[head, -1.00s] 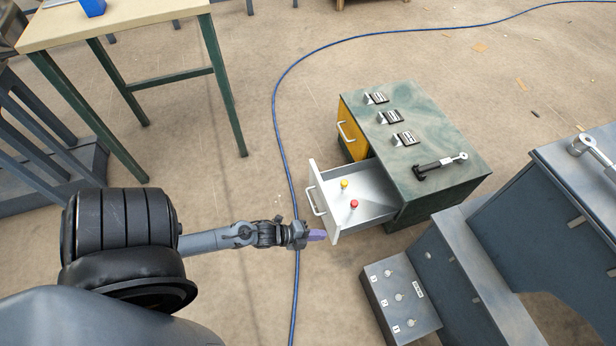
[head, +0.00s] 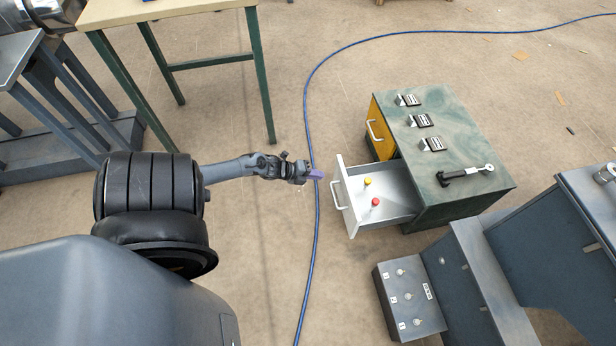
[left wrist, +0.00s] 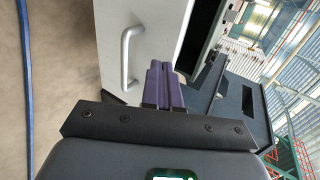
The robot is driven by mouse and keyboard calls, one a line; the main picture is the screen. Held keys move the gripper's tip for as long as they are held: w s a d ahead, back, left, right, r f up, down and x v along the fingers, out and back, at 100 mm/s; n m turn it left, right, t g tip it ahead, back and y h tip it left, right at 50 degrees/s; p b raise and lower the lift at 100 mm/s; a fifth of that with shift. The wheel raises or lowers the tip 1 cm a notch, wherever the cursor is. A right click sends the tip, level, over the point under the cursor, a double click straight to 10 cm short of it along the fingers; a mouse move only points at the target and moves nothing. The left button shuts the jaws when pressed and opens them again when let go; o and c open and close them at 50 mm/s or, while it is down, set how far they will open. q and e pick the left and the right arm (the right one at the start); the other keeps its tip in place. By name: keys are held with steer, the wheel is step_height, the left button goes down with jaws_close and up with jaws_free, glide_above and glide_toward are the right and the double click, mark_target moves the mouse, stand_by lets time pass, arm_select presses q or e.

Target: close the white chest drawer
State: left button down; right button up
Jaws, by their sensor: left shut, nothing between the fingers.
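My left gripper (head: 316,175) is shut and empty, a short way left of the drawer front in the head view. In the left wrist view, the purple fingertips (left wrist: 160,84) are together, pointing toward the white front (left wrist: 158,30) beside its silver handle (left wrist: 130,52). I cannot tell whether they touch it. My right gripper is not in view.
A wrench-like tool (head: 465,174) and several small black fixtures lie on the chest top. A blue cable (head: 309,110) runs along the floor left of the chest. A grey box with numbered knobs (head: 408,298) stands below it. A wooden-topped table (head: 170,9) is upper left.

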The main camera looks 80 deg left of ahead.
mark_target(343, 176)
arm_select(q)
steer(key=b+x, duration=0.1)
steer(key=x, duration=0.3)
steer(key=r+b+x, duration=0.1)
steer(key=x, duration=0.1)
steer(key=shift+w+d+b, duration=0.2)
steer(key=shift+d+b, duration=0.05)
steer(key=shift+b, duration=0.1)
steer(key=shift+w+r+b, duration=0.15)
steer(key=shift+w+b, duration=0.25)
steer(key=shift+w, duration=0.4)
steer(key=shift+d, duration=0.15)
